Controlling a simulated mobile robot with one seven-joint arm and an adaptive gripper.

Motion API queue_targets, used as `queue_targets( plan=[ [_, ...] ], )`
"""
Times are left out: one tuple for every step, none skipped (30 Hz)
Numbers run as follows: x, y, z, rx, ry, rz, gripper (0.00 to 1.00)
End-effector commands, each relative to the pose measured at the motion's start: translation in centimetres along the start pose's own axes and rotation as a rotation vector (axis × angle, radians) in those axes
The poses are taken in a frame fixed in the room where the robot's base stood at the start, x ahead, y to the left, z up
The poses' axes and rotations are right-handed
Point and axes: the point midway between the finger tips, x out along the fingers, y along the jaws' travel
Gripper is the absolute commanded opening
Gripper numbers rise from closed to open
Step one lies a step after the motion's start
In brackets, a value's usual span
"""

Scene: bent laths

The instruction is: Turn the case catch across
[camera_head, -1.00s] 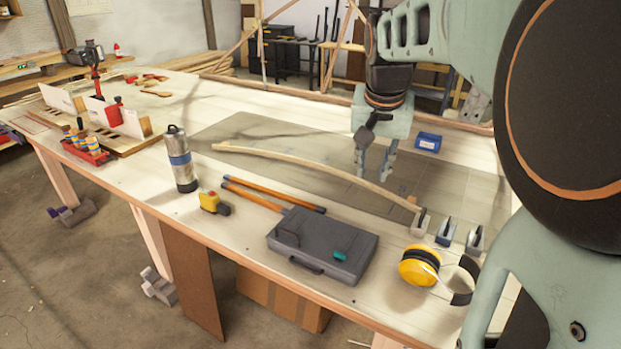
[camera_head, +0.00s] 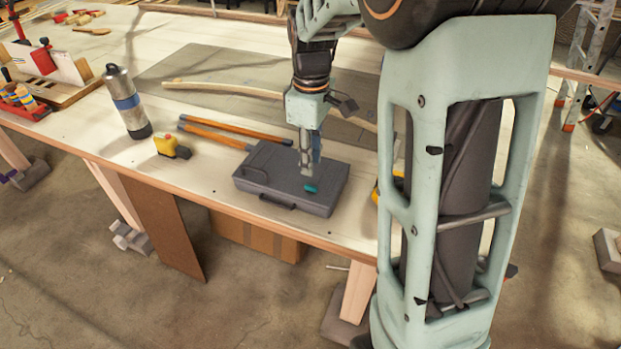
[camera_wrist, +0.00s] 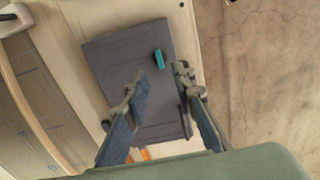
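The grey case (camera_head: 262,181) lies flat on the bench near its front edge, with its handle toward the front. The teal catch (camera_head: 310,188) sits on the right part of its lid. In the wrist view the catch (camera_wrist: 159,59) lies beyond the fingertips and between their lines. My gripper (camera_head: 309,170) hangs above the right part of the case, close behind the catch in the picture. In the wrist view my gripper (camera_wrist: 158,78) is open, with its two fingers apart and nothing between them. The height of the fingertips above the lid is hard to tell.
Orange-handled bars (camera_head: 215,133) lie behind the case. A yellow tape measure (camera_head: 168,147) and a metal flask (camera_head: 126,103) stand to the left. The bent lath (camera_head: 225,88) lies farther back. Yellow earmuffs (camera_head: 375,190) are mostly hidden behind my arm.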

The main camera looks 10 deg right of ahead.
Motion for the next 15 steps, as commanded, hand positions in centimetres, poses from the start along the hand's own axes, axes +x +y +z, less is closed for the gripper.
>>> queue_targets(
  plan=[
    [1.2,-0.1,0.1,0.0,-0.004,-0.005,0.24],
    [1.8,-0.1,0.1,0.0,-0.003,-0.005,0.24],
    [2.6,-0.1,0.1,0.0,-0.003,-0.004,0.24],
    [3.2,-0.1,0.1,0.0,-0.004,-0.005,0.24],
    [3.7,-0.1,0.0,0.0,-0.003,-0.004,0.24],
    [4.3,-0.1,0.0,0.001,-0.003,-0.004,0.24],
    [4.8,-0.1,0.1,0.001,-0.003,-0.003,0.24],
    [5.3,-0.1,0.1,0.001,-0.003,-0.004,0.24],
    [5.8,-0.1,0.0,0.001,-0.002,-0.002,0.24],
    [6.1,-0.1,0.0,0.001,-0.002,-0.002,0.24],
    [6.4,-0.1,0.0,0.002,-0.002,-0.002,0.24],
    [6.8,0.0,0.0,0.002,-0.002,-0.001,0.24],
    [7.0,0.0,0.0,0.002,-0.001,-0.001,0.24],
    [7.1,0.0,0.0,0.002,-0.001,-0.001,0.24],
    [7.3,0.0,0.0,0.002,-0.001,0.0,0.24]
  ],
)
